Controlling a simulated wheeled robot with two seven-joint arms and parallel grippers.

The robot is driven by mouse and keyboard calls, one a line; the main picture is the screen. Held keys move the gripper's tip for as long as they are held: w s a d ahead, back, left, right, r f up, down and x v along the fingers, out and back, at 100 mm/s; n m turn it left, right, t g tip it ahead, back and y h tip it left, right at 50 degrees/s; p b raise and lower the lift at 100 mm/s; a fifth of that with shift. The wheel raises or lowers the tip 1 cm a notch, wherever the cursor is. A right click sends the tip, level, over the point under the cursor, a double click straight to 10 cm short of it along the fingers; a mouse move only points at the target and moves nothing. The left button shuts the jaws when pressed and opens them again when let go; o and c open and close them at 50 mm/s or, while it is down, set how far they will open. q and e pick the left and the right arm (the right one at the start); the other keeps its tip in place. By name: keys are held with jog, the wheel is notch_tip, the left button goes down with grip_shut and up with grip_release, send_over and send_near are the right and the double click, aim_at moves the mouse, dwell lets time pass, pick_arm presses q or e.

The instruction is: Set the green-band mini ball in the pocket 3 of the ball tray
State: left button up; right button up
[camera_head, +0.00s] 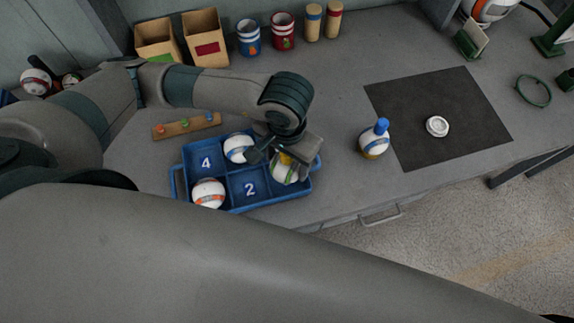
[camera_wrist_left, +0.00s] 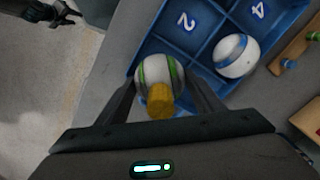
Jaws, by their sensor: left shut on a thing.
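The blue ball tray (camera_head: 238,208) lies on the bench, with the numbers 4 and 2 readable on bare pockets. The green-band mini ball (camera_head: 284,172) is white with green stripes, at the tray's right end; it also shows in the left wrist view (camera_wrist_left: 155,72). My left gripper (camera_head: 277,160) is shut on it, one finger on each side. A yellow knob-like piece (camera_wrist_left: 160,101) is at the ball, between the fingers. The pocket number under the ball is hidden, and I cannot tell whether the ball touches the floor. My right gripper (camera_wrist_left: 42,12) seems to show far off, its jaws unclear.
A blue-band ball (camera_head: 238,148) and an orange-band ball (camera_head: 208,193) sit in other pockets. A wooden rack with coloured pegs (camera_head: 186,126) is behind the tray. Boxes and cans line the back.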

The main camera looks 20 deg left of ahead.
aim_at(287, 169)
pick_arm(q)
jog(key=shift+f, duration=0.1)
jog(key=shift+f+p, duration=0.25)
jog(key=shift+p, duration=0.1)
jog(key=shift+f+p, duration=0.7)
jog(key=shift+f, duration=0.9)
jog(key=shift+f+b, duration=0.2)
jog(key=shift+b, duration=0.1)
jog(key=o, duration=0.8)
jog(key=shift+r, duration=0.1)
